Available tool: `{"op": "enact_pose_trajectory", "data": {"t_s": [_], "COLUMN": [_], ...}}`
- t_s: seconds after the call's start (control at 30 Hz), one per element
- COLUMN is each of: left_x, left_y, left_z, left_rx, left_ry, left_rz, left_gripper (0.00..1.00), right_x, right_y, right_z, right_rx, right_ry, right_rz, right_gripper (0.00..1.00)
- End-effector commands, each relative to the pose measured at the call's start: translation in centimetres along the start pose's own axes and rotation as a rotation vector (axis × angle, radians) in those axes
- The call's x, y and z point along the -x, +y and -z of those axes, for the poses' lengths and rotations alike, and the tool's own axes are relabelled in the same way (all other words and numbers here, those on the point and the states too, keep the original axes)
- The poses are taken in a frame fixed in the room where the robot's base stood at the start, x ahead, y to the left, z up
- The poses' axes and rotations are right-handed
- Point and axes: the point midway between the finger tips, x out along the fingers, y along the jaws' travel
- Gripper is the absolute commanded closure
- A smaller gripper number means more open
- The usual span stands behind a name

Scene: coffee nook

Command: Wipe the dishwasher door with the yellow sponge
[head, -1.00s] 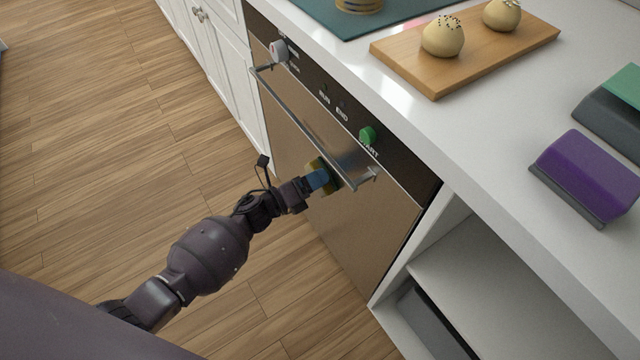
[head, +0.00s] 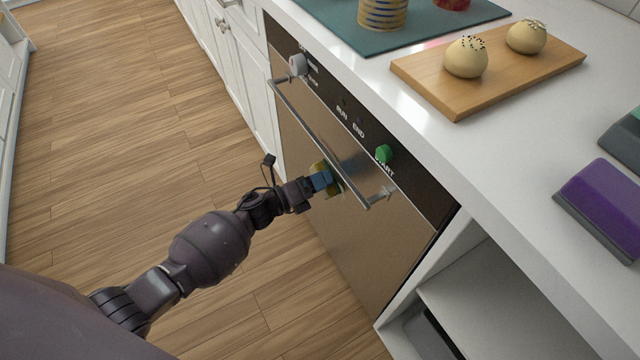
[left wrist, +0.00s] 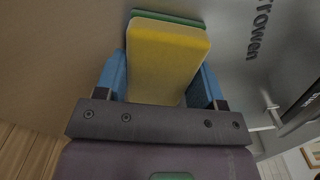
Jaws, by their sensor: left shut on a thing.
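My left gripper (head: 321,181) is at the dishwasher door (head: 345,235), just below its bar handle (head: 320,143). In the left wrist view, its blue fingers (left wrist: 160,85) are shut on the yellow sponge (left wrist: 168,55), one on each side. The sponge has a green layer on its far face, turned toward the door. In the head view only a sliver of the sponge (head: 331,176) shows past the fingers. It looks to be at or very near the door; I cannot tell whether it touches. My right gripper is not in view.
The handle stands out from the door above the gripper. A grey knob (head: 298,64) and green start knob (head: 384,153) are on the panel. The counter holds a board (head: 470,90) with two buns, a teal mat (head: 400,38) and a purple block (head: 605,200). Open floor lies left.

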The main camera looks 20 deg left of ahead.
Motion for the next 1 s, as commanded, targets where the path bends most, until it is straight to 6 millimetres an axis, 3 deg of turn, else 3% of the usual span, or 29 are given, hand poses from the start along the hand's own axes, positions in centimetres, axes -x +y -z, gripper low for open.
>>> {"op": "enact_pose_trajectory", "data": {"t_s": [0.03, 0.17, 1.0], "left_x": [-0.2, 0.0, -0.3], "left_y": [-0.8, -1.1, -3.0], "left_z": [-0.6, -0.7, 3.2], "left_rx": [-0.005, -0.003, 0.000], "left_ry": [-0.003, -0.002, 0.002], "left_rz": [0.007, 0.006, 0.007], "left_gripper": [0.56, 0.56, 0.56], "right_x": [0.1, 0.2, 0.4], "right_y": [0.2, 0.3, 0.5], "right_z": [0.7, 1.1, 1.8], "right_rx": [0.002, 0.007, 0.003], "right_ry": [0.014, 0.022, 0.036], "right_rz": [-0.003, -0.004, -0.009], "right_gripper": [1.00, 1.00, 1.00]}}
